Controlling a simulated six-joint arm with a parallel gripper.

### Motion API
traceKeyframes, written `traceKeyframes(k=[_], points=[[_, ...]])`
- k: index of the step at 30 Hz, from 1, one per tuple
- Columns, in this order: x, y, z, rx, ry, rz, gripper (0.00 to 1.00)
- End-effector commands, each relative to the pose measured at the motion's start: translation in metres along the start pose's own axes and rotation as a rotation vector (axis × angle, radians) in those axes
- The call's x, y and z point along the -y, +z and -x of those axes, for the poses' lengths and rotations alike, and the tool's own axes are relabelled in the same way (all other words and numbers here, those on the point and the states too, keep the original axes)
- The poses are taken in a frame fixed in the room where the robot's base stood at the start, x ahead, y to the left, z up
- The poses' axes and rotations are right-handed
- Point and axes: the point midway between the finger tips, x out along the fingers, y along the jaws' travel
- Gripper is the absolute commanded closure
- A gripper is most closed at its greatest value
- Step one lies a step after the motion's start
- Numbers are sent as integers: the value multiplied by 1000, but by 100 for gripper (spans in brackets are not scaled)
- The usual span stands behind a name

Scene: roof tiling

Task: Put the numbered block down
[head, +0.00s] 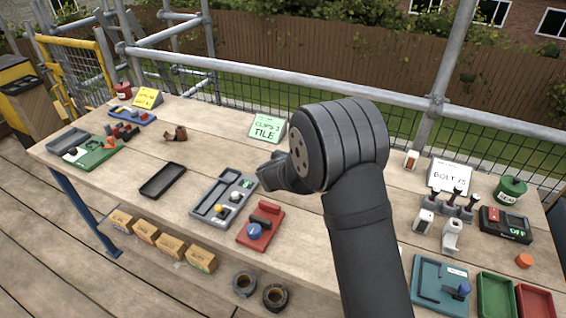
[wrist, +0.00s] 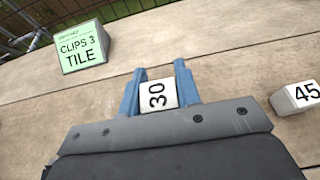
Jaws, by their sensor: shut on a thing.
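In the wrist view a white block marked 30 (wrist: 157,95) sits between the two blue fingers of my gripper (wrist: 158,84), which is shut on it. The block's number faces the camera, turned sideways. I cannot tell whether the block touches the wooden table (wrist: 215,50) or hangs just above it. A second white block, marked 45 (wrist: 298,97), lies on the table to the right, apart from my gripper. In the head view my own arm hides the fingers and the held block.
A green sign reading CLIPS 3 TILE (wrist: 84,46) stands left of my gripper, also in the head view (head: 268,129). A white BOLT 75 sign (head: 450,177) stands to the right. A grey tray (head: 208,213) and red fixture (head: 262,226) are at left. Bare table lies beyond the fingers.

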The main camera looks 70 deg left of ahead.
Motion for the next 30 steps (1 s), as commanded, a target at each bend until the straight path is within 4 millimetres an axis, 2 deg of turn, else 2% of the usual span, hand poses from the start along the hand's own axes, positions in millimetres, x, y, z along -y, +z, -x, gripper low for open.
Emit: traceKeyframes(k=[3,7,10,14,18,21,26,28,30], points=[[22,13,3,0,-1,-1,96],[36,22,4,0,0,-1,96],[46,28,-4,-1,-1,-2,96],[63,44,-37,-5,-5,-8,96],[90,64,-85,-6,-6,-9,96],[108,76,-113,-5,-4,-7,96],[128,88,-139,-3,0,-2,96],[128,88,-145,-2,1,0,96],[120,84,-150,-3,3,2,96]])
